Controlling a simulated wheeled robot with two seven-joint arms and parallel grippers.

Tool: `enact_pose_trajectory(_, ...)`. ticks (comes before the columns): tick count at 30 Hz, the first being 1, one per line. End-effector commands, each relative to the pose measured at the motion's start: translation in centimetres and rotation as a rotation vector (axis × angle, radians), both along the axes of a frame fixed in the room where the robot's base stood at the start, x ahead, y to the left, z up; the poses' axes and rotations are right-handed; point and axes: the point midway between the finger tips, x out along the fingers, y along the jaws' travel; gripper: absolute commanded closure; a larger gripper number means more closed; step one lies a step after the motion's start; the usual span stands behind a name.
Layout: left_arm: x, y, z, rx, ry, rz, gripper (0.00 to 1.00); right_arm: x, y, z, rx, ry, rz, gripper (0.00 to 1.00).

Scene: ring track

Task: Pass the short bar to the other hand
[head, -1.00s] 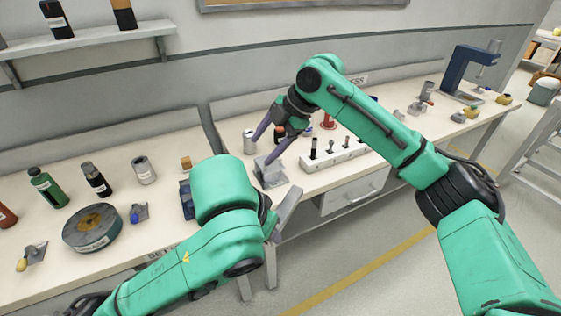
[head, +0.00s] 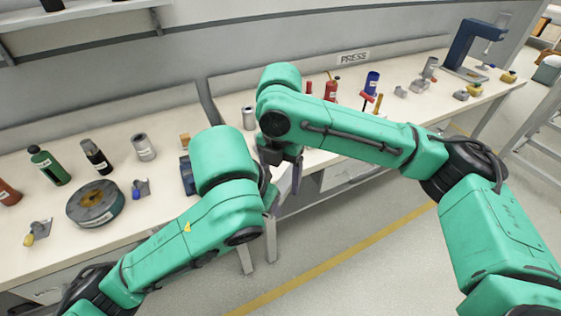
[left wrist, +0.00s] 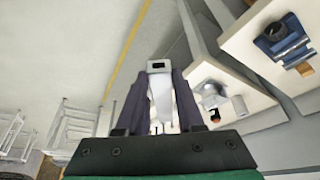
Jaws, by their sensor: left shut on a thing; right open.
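The short bar (left wrist: 159,92) is pale grey with a dark hole in its near end face. In the left wrist view it sits between the two dark purple fingers of my left gripper (left wrist: 160,105), which is shut on it. In the head view my left gripper is mostly hidden behind its own arm. My right gripper (head: 288,174) is open, points down, and is close to the left gripper and the bar. I cannot tell whether it touches the bar.
A blue press (head: 470,45) stands at the far right end. Open floor with a yellow line (head: 330,270) lies in front.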

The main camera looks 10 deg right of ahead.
Motion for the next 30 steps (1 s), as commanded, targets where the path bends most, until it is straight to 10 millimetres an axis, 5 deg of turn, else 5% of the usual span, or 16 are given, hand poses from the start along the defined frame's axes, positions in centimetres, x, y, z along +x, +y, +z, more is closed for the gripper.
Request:
enact_pose_trajectory(8, 0.01, -0.01, 0.03, -0.001, -0.001, 0.000, 1.00, 0.01, -0.01, -0.35, 0.000, 0.000, 0.000, 0.28)
enact_pose_trajectory(12, 0.00, -0.01, 0.03, -0.001, -0.001, 0.000, 1.00, 0.01, 0.01, -0.33, 0.001, -0.001, 0.000, 0.81)
enact_pose_trajectory(14, -0.02, -0.05, 0.03, -0.002, 0.000, -0.002, 1.00, 0.02, 0.03, -0.31, 0.002, -0.001, 0.000, 1.00)
enact_pose_trajectory(16, -0.07, -0.10, 0.03, -0.002, 0.000, -0.004, 1.00, 0.04, 0.06, -0.30, 0.002, -0.002, 0.000, 1.00)
enact_pose_trajectory(17, -0.09, -0.12, 0.04, -0.003, 0.000, -0.005, 0.55, 0.05, 0.08, -0.26, 0.003, -0.003, 0.000, 1.00)
enact_pose_trajectory(19, -0.09, -0.14, 0.03, -0.003, 0.000, -0.005, 0.29, 0.05, 0.08, -0.25, 0.003, -0.003, 0.000, 1.00)
enact_pose_trajectory(30, -0.02, 0.07, 0.39, -0.001, -0.003, 0.000, 0.28, 0.03, 0.02, -0.27, 0.001, -0.001, 0.000, 1.00)
